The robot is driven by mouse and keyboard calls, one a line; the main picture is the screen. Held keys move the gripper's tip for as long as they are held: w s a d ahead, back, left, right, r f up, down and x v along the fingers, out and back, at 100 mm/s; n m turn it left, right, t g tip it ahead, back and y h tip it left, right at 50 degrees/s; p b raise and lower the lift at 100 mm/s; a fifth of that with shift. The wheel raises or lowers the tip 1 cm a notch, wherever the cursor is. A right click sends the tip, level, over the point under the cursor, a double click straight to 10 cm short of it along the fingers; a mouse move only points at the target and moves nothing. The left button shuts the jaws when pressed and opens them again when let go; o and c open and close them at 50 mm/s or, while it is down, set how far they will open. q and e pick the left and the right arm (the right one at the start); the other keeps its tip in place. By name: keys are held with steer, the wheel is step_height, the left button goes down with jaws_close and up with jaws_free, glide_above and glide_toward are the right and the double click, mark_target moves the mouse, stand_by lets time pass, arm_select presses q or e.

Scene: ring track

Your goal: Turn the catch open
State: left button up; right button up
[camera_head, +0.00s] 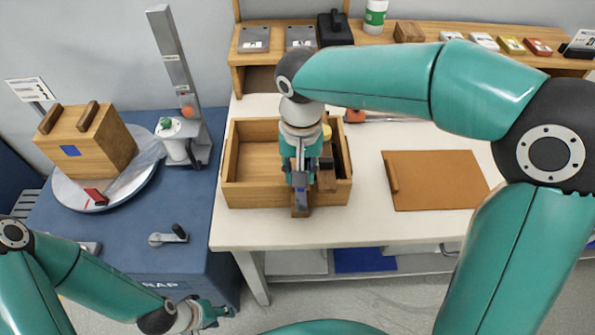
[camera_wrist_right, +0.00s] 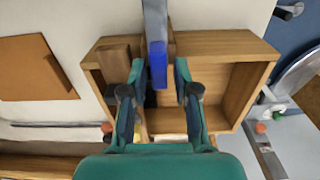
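A grey lever with a dark knob (camera_head: 170,236), which looks like a turning catch, sits on the blue cabinet top; part of it shows in the right wrist view (camera_wrist_right: 289,11). My right gripper (camera_head: 300,182) is over the front part of an open wooden box (camera_head: 240,191). In the right wrist view its fingers (camera_wrist_right: 159,70) stand apart, on either side of a grey bar with a blue end (camera_wrist_right: 158,66). I see gaps beside the bar, and cannot tell what it belongs to. My left gripper (camera_head: 215,314) is low, in front of the cabinet; its finger opening is unclear.
A wooden block (camera_head: 85,140) stands on a round grey plate (camera_head: 120,193) on the cabinet. A brown board (camera_head: 435,180) lies right of the box. A shelf (camera_head: 460,40) holds several items.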

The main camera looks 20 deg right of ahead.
steer(key=shift+o, duration=0.4)
steer(key=shift+s+f, duration=0.1)
step_height(320, 180, up, 12)
stand_by(0.4)
steer(key=shift+f, duration=0.1)
stand_by(0.3)
